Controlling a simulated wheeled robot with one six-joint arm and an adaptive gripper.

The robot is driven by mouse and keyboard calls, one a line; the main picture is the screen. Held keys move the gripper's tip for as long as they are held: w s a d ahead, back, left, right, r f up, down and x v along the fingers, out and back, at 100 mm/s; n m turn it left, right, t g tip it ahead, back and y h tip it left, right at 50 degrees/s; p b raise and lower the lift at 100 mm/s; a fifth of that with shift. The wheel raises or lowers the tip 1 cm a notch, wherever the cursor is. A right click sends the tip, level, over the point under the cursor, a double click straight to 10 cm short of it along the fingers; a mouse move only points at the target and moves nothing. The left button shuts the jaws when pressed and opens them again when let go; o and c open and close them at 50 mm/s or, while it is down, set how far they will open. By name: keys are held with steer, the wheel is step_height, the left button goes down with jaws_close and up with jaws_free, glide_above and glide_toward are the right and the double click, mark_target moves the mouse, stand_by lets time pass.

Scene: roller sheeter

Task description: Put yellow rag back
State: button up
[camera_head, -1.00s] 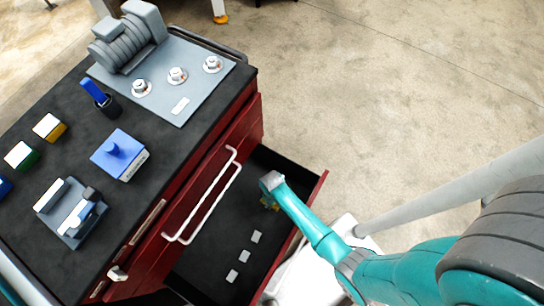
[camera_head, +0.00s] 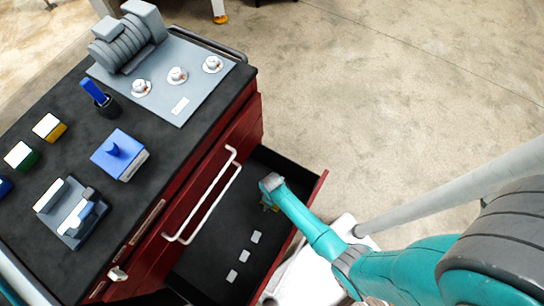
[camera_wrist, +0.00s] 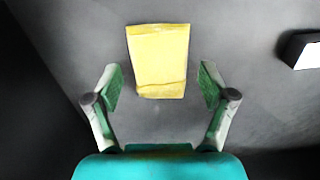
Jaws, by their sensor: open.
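The yellow rag (camera_wrist: 158,62) lies flat as a folded rectangle on the dark drawer floor in the wrist view. My gripper (camera_wrist: 160,85) is open, with one green-padded finger on each side of the rag's lower part; neither finger touches it. In the head view my gripper (camera_head: 268,206) points down inside the open drawer (camera_head: 215,240) of the red cabinet. My wrist hides most of the rag there.
Several small white blocks (camera_head: 244,256) lie in the drawer. The cabinet top (camera_head: 60,130) holds a grey plate (camera_head: 165,75) with a roller device, a blue box (camera_head: 118,155), a yellow box (camera_head: 49,127) and a green box (camera_head: 22,156). A white drawer handle (camera_head: 205,195) sticks out.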

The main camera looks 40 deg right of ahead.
step_height(320, 180, up, 12)
stand_by(0.6)
steer(key=shift+s, duration=0.15)
steer(key=s+r+m+t, duration=0.2)
steer(key=s+r+t, duration=0.6)
steer(key=s, duration=0.5)
steer(key=s+r+m+t, duration=0.1)
steer(key=s+r+t, duration=0.2)
steer(key=r, duration=1.2)
steer(key=s+r+m+t, duration=0.1)
steer(key=s+r+t, duration=0.3)
steer(key=r, duration=1.1)
steer(key=shift+s+m, duration=0.3)
steer(key=shift+s, duration=0.3)
